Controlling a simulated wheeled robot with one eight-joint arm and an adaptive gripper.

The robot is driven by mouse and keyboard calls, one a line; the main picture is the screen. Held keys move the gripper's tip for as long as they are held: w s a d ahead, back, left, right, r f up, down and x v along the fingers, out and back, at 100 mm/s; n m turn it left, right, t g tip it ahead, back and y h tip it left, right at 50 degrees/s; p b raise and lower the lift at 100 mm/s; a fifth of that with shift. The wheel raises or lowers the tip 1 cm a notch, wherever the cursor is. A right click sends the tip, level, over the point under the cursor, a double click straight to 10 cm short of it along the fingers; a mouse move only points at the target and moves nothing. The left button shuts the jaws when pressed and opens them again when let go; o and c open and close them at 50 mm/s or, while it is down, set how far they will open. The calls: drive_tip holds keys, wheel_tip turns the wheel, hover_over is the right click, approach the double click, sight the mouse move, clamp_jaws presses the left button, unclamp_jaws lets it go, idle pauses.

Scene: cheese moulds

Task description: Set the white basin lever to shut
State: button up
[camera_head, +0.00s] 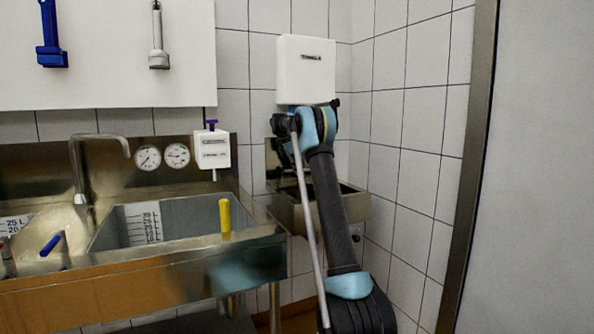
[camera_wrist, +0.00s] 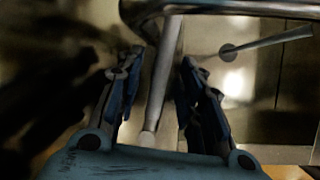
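A pale grey-white rod (camera_wrist: 163,75), which looks like the white basin lever, runs lengthwise between my fingers in the wrist view. Its rounded end (camera_wrist: 148,138) lies toward my palm, and its far end passes near a thick metal tube. My gripper (camera_wrist: 161,58) is open, one finger on each side of the rod, with visible gaps to both. In the head view my arm covers much of the small steel basin (camera_head: 358,208) in the corner. My gripper and the pale rod cannot be made out there.
A curved metal tube (camera_wrist: 225,8) crosses the top of the wrist view. A second pale lever (camera_wrist: 275,40) with a round base is to the right. The large sink at left has a yellow handle (camera_head: 225,216) and a blue one (camera_head: 51,243). A white dispenser (camera_head: 305,69) hangs above the small basin.

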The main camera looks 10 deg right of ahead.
drive_tip(key=shift+c, duration=0.6)
clamp_jaws()
drive_tip(key=shift+d, duration=0.2)
